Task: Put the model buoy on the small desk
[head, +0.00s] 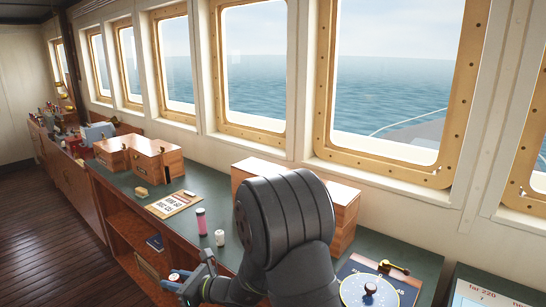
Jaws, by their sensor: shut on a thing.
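My gripper (187,284) is at the lower left of my arm, in front of the green-topped counter's edge and over the dark floor side. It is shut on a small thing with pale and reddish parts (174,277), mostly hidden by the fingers. This may be the model buoy, but it is too small and covered to be certain. I cannot pick out a separate small desk in this view.
The long green-topped counter (170,183) carries wooden boxes (158,161), a paper notice (172,204), a pink cylinder (201,222) and a white cylinder (219,238). A chart instrument (372,290) lies at the right. Open shelves (135,235) sit below; the wooden floor (50,230) is clear.

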